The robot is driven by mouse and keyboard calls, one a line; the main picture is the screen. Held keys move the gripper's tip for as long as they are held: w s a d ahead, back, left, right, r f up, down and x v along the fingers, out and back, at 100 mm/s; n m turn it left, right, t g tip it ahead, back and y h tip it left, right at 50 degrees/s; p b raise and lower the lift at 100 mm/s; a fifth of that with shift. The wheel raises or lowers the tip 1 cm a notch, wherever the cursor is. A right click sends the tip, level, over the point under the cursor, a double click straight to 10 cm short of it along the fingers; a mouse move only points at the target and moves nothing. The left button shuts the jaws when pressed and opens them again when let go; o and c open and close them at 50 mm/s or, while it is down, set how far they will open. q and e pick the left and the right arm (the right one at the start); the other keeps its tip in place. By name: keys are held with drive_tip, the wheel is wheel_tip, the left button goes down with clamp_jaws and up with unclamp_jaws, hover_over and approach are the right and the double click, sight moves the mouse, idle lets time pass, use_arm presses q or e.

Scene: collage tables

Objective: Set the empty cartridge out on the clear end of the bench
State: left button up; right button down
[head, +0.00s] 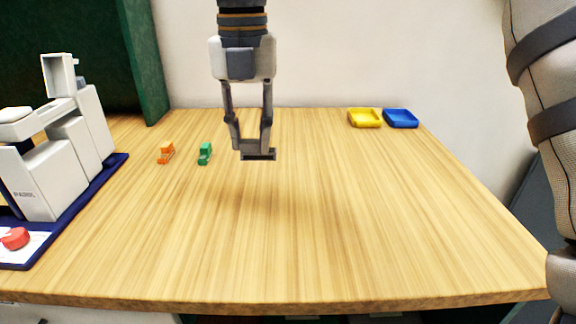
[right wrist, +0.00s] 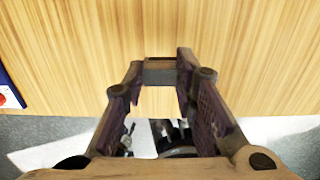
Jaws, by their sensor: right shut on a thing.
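My right gripper (head: 252,143) comes down from the top middle of the head view, fingers pointing down. It is shut on a small dark grey piece (head: 259,155), apparently the cartridge. In the right wrist view the same grey piece (right wrist: 160,70) spans between the fingertips. It seems to be held above the bench, with a soft shadow below; whether it is empty inside cannot be seen. The wooden bench (head: 330,230) is bare in its middle, front and right. My left gripper is not in view.
Small orange (head: 166,153) and green (head: 205,153) items sit left of my gripper. Yellow (head: 365,118) and blue (head: 401,118) trays sit at the back right.

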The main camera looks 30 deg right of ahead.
drive_tip(key=d+f, duration=0.2)
drive_tip(key=w+d+f, duration=0.1)
drive_tip(key=d+f, duration=0.3)
drive_tip(key=shift+w+d+f, duration=0.15)
drive_tip(key=shift+w+f, duration=0.25)
drive_tip(key=shift+f, duration=1.4)
drive_tip(key=shift+f, duration=0.1)
drive_tip(key=c, duration=1.3)
unclamp_jaws()
wheel_tip(320, 180, up, 12)
